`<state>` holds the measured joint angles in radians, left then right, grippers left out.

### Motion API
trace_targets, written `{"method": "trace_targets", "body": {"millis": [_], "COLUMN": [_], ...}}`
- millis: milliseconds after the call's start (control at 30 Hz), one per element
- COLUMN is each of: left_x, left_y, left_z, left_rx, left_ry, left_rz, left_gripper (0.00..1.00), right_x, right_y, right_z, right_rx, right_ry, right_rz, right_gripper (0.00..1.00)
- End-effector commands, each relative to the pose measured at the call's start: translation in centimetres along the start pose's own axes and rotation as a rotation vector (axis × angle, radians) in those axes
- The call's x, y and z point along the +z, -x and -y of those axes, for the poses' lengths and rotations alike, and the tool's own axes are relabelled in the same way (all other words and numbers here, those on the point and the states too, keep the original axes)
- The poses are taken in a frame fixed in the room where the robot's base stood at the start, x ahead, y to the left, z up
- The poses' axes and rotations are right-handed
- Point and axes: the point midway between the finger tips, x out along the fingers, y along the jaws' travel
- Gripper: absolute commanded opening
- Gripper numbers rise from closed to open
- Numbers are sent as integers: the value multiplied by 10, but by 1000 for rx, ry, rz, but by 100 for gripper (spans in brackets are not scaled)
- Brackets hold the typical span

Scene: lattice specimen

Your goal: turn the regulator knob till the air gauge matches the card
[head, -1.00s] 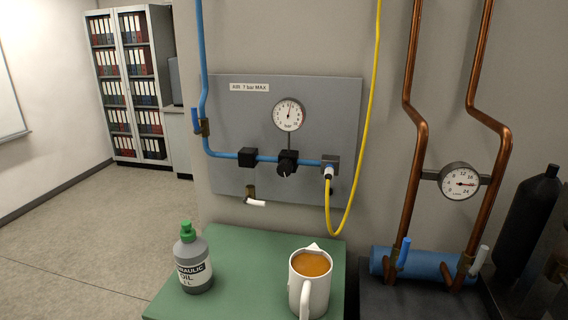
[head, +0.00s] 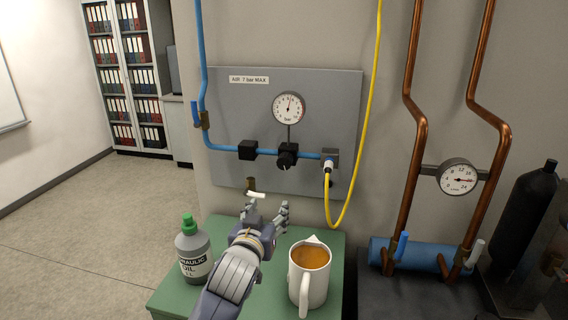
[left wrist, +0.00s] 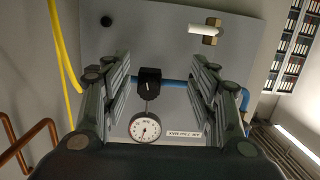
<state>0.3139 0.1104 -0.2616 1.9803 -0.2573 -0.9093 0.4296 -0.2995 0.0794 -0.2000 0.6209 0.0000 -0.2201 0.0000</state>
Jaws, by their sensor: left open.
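The black regulator knob (head: 287,162) sits on the blue air line of the grey panel. The round white air gauge (head: 289,107) is above it, its needle pointing roughly straight up. My left gripper (head: 266,208) is open and empty, below the knob and apart from it, fingers towards the panel. In the left wrist view the knob (left wrist: 149,85) and the gauge (left wrist: 145,127) appear upside down between the open fingers (left wrist: 161,65). A white corner (head: 314,240) shows behind the mug; I cannot tell whether it is the card. My right gripper is not in view.
A white mug of brown drink (head: 309,285) and a hydraulic oil bottle (head: 193,256) stand on the green tabletop (head: 222,229), either side of my left arm. A white-handled valve (head: 256,194) is near the fingers. A yellow hose (head: 371,130) hangs right of the knob.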

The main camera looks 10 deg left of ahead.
Motion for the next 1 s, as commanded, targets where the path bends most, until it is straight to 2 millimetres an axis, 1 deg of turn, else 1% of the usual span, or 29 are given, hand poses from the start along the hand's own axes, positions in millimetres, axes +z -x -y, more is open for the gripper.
{"method": "trace_targets", "body": {"millis": [33, 100, 200, 233, 367, 467, 800, 1000], "left_x": [-22, -45, -63, -66, -73, -76, -84, -86], "left_y": [-8, -14, -18, -20, -27, -37, -87, -111], "left_z": [-5, -9, -13, -13, -15, -15, -16, -16], "left_rx": [8, 15, 22, 24, 26, 25, 25, 25], "left_ry": [4, 9, 15, 16, 17, 17, 16, 16], "left_rz": [-49, -100, -142, -149, -161, -160, -158, -158], "left_gripper": [54, 54, 54, 54, 54, 54, 54, 54], "right_x": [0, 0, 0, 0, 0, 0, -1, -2], "right_y": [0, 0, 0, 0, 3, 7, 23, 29], "right_z": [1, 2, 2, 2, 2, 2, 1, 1], "right_rx": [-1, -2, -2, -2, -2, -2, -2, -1], "right_ry": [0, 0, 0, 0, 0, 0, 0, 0], "right_rz": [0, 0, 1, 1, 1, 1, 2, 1], "right_gripper": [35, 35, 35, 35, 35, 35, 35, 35]}}
